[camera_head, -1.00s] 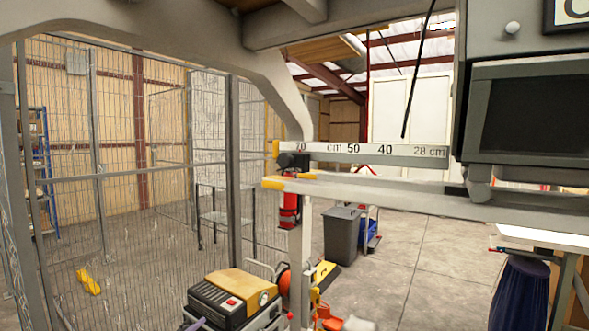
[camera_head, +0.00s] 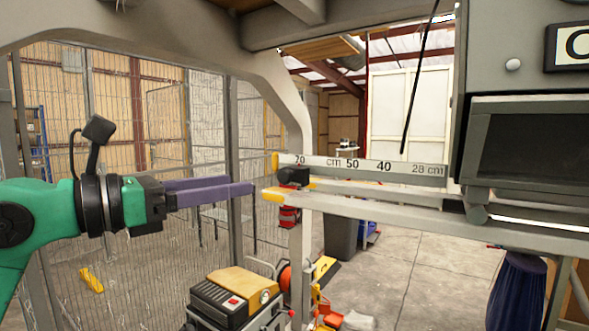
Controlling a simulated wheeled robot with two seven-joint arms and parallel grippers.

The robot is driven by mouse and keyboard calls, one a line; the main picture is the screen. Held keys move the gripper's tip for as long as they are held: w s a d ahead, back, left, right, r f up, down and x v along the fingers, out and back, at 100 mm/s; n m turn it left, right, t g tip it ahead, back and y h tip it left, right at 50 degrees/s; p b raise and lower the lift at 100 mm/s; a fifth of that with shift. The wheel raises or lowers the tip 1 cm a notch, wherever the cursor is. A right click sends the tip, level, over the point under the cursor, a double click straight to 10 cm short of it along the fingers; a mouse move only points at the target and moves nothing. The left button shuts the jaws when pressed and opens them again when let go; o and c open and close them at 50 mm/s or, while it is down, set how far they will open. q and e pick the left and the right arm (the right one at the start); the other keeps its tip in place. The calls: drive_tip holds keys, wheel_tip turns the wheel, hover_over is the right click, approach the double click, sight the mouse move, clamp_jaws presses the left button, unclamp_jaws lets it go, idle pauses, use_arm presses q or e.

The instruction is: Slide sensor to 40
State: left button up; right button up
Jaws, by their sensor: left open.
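The sensor (camera_head: 293,176) is a small black block on the rail at the far left end of the scale, under the 70 mark. The scale (camera_head: 365,167) is a pale ruler strip with marks 70, 50, 40 and 28 cm; the 40 lies right of the sensor. My left gripper (camera_head: 253,188) has long purple fingers pointing right, with the tips a little left of the sensor and apart from it in the picture. It is open and empty. My right gripper is not in view.
The lower rail (camera_head: 400,215) with a yellow end runs below the scale. A grey machine housing with a dark window (camera_head: 530,140) stands at right. A thin black rod (camera_head: 416,85) hangs above the scale. A yellow-topped machine (camera_head: 236,295) stands below.

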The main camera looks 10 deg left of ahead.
sight(281, 177)
use_arm(q)
drive_tip(key=p+x, duration=0.2)
drive_tip(key=x, duration=0.1)
drive_tip(key=p+x, duration=0.2)
drive_tip(key=x, duration=0.1)
drive_tip(key=p+x, duration=0.2)
drive_tip(key=x, duration=0.1)
drive_tip(key=shift+w+d+r, duration=0.1)
drive_tip(key=shift+w+r, duration=0.1)
drive_tip(key=shift+r, duration=0.1)
drive_tip(key=shift+w+d+f+p, duration=0.25)
drive_tip(key=shift+w+d+p, duration=0.35)
drive_tip(key=shift+w, duration=0.1)
